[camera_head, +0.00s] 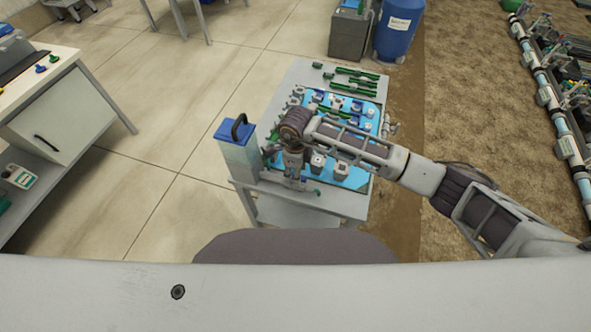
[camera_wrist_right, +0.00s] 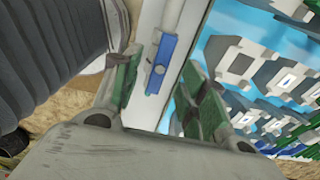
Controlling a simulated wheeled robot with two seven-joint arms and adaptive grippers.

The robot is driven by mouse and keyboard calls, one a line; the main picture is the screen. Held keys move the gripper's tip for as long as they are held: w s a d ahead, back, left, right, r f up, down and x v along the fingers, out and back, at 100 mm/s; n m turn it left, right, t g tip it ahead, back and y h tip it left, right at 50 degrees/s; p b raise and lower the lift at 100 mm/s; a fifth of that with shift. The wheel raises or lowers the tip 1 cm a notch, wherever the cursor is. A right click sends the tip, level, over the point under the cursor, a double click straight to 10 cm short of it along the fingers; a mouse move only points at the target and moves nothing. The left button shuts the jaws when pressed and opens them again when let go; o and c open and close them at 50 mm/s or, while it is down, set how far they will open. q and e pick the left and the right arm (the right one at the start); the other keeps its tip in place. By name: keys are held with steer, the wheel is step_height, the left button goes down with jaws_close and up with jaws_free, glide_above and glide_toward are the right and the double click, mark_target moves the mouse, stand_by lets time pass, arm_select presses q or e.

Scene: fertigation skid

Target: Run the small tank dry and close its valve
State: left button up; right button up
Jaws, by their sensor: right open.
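A small clear tank (camera_head: 241,158) with a blue lid and a dark curved handle stands upright at the left front corner of the skid table. My right gripper (camera_head: 293,178) is just right of the tank, pointing down over the table's front part. In the right wrist view, the open right gripper (camera_wrist_right: 161,72) has its two green-padded fingers on either side of a small blue part (camera_wrist_right: 160,62) on a pale grey bar. I cannot tell whether this is the tank's valve handle or whether the fingers touch it. My left gripper is out of view.
The skid table (camera_head: 348,204) carries a blue tray with several grey-white fittings and green parts. A workbench (camera_head: 66,62) stands at the left, and a blue barrel (camera_head: 398,30) stands behind. The tiled floor (camera_head: 165,180) between workbench and skid is clear.

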stand_by(0.4)
steer(key=shift+f+b, duration=2)
steer(key=shift+f, duration=0.25)
jaws_close()
